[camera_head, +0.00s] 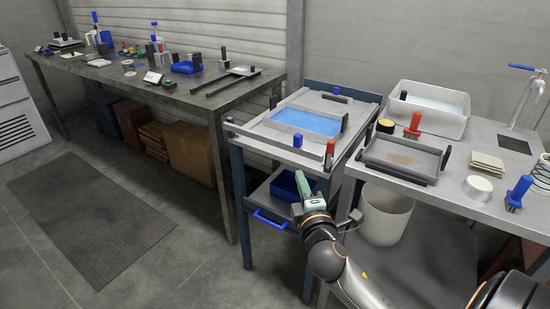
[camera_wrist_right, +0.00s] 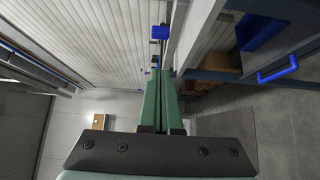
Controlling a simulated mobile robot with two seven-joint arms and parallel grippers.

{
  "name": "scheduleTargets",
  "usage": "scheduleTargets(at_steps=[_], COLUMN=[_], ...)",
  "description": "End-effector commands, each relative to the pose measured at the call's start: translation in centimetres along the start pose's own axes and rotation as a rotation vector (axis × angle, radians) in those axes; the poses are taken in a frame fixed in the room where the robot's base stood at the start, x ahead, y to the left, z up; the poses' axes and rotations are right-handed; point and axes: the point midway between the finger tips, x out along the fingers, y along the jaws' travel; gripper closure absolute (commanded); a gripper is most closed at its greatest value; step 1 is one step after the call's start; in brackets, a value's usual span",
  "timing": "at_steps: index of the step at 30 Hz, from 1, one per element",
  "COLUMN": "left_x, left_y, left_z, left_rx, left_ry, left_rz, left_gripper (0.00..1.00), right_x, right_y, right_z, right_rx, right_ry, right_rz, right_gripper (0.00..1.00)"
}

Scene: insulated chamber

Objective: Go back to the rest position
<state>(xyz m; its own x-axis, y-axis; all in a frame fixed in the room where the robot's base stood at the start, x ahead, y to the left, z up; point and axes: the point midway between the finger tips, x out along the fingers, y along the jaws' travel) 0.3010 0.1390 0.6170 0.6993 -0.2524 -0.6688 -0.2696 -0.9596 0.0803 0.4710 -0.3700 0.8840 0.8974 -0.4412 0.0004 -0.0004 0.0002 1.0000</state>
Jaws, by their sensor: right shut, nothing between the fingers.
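My right arm comes in from the lower right in the head view. Its right gripper (camera_head: 300,184) has green fingers and is in front of the blue-framed cart, near the blue bin (camera_head: 290,186) on the cart's lower shelf. In the right wrist view the two green fingers (camera_wrist_right: 158,100) lie together with nothing between them. The gripper is shut and empty. My left gripper is not in the head view.
The cart (camera_head: 262,135) carries a tray with a blue surface (camera_head: 305,122). To its right, a metal table holds a grey tray (camera_head: 402,158) and a white basin (camera_head: 428,108). A long workbench (camera_head: 150,85) stands left. The floor around the dark mat (camera_head: 90,215) is clear.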

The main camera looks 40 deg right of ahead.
Motion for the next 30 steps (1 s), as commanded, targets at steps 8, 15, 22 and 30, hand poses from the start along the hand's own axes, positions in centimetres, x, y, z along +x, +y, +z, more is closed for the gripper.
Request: scheduleTargets(at_steps=[8,15,22,30], left_x=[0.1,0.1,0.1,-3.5], left_y=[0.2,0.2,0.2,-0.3], left_z=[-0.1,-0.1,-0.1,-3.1], left_rx=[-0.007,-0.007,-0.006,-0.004], left_ry=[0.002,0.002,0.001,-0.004], left_rz=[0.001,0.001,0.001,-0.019], left_gripper=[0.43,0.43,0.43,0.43], right_x=[-0.3,-4.5,-16.2,-25.6], right_y=[-0.4,-10.1,-22.1,-22.0], right_z=[-0.2,-4.2,-10.0,-12.6], right_rx=[0.012,0.301,0.841,1.241], right_ry=[0.006,0.12,0.127,-0.025], right_rz=[-0.012,-0.299,-0.791,-1.096], right_gripper=[1.0,1.0,1.0,1.0])
